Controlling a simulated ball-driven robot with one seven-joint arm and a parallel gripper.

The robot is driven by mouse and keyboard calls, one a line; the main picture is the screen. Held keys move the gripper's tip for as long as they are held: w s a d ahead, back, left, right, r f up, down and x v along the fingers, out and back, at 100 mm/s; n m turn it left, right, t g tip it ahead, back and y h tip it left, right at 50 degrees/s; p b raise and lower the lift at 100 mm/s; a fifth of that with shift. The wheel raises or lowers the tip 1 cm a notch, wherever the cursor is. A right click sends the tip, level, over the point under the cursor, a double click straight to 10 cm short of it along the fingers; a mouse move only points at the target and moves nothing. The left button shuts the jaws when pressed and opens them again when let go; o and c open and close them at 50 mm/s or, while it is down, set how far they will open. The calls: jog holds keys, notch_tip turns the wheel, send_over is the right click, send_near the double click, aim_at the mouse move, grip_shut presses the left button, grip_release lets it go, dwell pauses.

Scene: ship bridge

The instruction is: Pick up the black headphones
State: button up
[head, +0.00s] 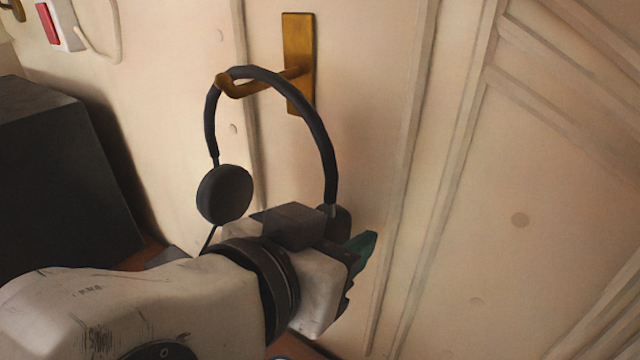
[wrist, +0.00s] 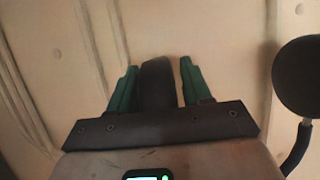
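The black headphones (head: 322,140) hang by their headband on a brass wall hook. The left ear cup (head: 225,194) hangs free and shows at the right edge of the wrist view (wrist: 299,76). My gripper (wrist: 158,85) is at the other ear cup, low on the right.
The brass hook (head: 298,45) juts from the pale panelled wall (head: 380,70). A dark box (head: 55,180) stands at the left. A white wall unit with a red front (head: 60,24) and a cable is at the upper left. The wall to the right holds raised ribs.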

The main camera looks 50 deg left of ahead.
jog(key=c, duration=0.6)
jog(key=shift+r, duration=0.2)
